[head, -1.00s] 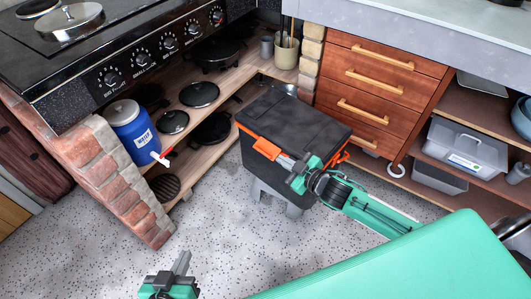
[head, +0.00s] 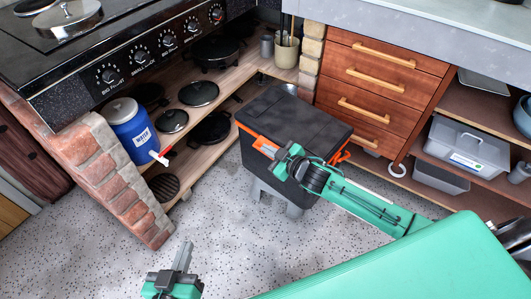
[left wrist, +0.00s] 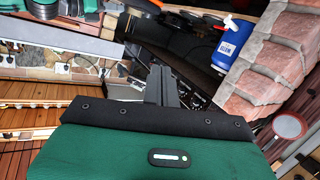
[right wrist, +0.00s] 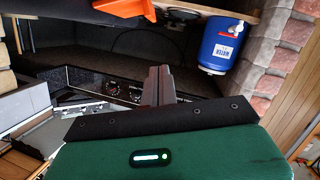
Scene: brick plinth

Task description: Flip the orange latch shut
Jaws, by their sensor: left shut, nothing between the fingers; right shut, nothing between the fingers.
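A dark box with a black lid (head: 295,118) stands on a grey base on the floor. An orange latch (head: 263,144) is on its front face, just under the lid rim; my right gripper partly covers it in the head view. Orange also shows at the top edge of the right wrist view (right wrist: 122,7). My right gripper (head: 272,149) is shut and empty, with its fingers at the latch; whether they touch it I cannot tell. My left gripper (head: 184,253) is shut and empty, low over the open floor, away from the box.
A blue water jug (head: 133,130) stands by the brick pillar (head: 120,180) at left. Shelves with pans (head: 199,93) are behind the box. Wooden drawers (head: 375,85) stand close at its right. Another orange part (head: 341,157) is on the box's right side. Speckled floor at front left is clear.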

